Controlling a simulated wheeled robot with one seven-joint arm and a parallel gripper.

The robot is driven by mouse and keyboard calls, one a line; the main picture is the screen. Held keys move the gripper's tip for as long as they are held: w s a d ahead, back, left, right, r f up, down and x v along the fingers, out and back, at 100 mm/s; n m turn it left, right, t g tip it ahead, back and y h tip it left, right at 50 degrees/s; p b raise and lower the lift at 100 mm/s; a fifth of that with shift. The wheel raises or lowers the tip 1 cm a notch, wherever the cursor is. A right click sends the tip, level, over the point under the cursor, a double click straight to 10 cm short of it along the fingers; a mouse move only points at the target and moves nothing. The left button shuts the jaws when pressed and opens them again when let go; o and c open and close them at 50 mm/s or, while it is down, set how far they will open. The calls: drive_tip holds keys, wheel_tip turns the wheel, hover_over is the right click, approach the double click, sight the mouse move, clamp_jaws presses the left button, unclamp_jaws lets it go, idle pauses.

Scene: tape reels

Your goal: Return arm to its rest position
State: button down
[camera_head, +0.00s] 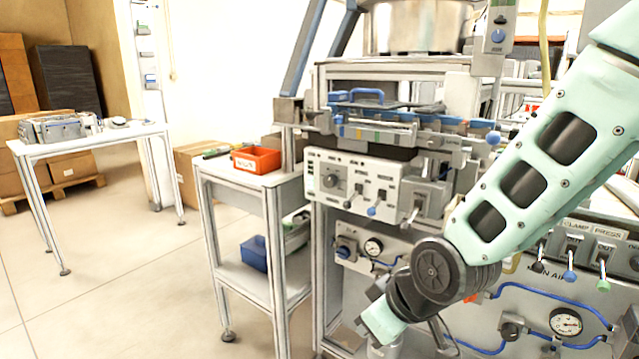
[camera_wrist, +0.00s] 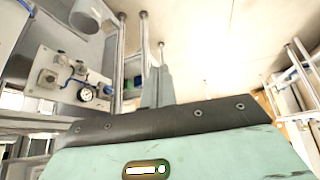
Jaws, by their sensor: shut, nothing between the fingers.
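My arm comes in from the upper right in the camera_head view, its pale green link (camera_head: 535,165) bent down to a dark round joint (camera_head: 440,272). A pale green end part (camera_head: 383,322) hangs below it, in front of the machine's lower left side. In the camera_wrist view my gripper (camera_wrist: 158,72) shows as grey-green fingers close together beyond the dark edge of the hand. It is shut, and I see nothing held. The fingertips are not clear in the camera_head view.
A machine with a control panel (camera_head: 352,185), levers and gauges stands close behind my arm. Left of it is a cart (camera_head: 222,172) with an orange bin (camera_head: 257,160) on top and a blue box (camera_head: 254,254) below. A table (camera_head: 90,139) stands far left. Floor between them is clear.

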drive_tip(key=s+d+r+m+g+h+p, duration=0.1)
drive_tip(key=s+d+r+g+h, duration=0.15)
drive_tip(key=s, duration=0.75)
drive_tip(key=s+d+r+g+h, duration=0.15)
drive_tip(key=s+d+r, duration=0.25)
drive_tip(key=s, duration=0.5)
wheel_tip(320, 180, up, 11)
drive_tip(key=p, duration=1.1)
drive_tip(key=shift+w+a+g+y+p, duration=0.15)
drive_tip(key=shift+a+g+y+p, duration=0.15)
drive_tip(key=shift+g+p, duration=0.1)
